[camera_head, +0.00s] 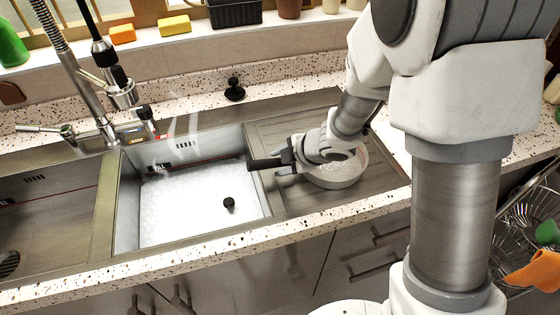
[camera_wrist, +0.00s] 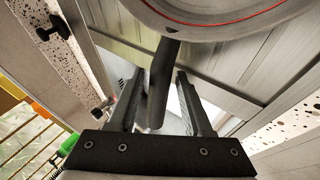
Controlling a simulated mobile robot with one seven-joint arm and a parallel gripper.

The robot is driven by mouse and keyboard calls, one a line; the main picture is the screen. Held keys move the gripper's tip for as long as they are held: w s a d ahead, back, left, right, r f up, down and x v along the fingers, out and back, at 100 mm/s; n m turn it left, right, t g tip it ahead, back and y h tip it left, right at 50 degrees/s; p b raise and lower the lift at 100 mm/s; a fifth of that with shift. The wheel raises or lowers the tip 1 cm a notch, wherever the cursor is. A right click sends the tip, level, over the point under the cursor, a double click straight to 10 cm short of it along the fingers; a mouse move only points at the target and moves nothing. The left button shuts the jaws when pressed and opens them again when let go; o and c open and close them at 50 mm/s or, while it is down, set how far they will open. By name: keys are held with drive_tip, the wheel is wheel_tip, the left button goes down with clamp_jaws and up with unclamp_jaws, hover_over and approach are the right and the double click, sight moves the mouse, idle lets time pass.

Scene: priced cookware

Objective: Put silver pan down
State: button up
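The silver pan (camera_head: 338,180) is at the ribbed drainboard right of the sink, partly hidden by my wrist. It looks level and seems to rest on the board, though its underside is hidden. Its dark handle (camera_head: 262,164) points left over the sink's edge. In the wrist view the pan (camera_wrist: 225,35), with a thin red ring, fills the top, and its handle (camera_wrist: 162,75) runs down between my fingers. My gripper (camera_wrist: 158,74) is open around the handle, with gaps visible on both sides. In the head view my gripper (camera_head: 284,162) is at the handle.
The sink basin (camera_head: 128,205) left of the pan holds white foam and a small black knob (camera_head: 229,203). The faucet (camera_head: 95,95) stands behind it. A black stopper (camera_head: 235,90) sits on the speckled counter (camera_head: 285,68). A wire rack (camera_head: 530,215) stands at right.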

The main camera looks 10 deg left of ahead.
drive_tip(key=shift+o, duration=0.6)
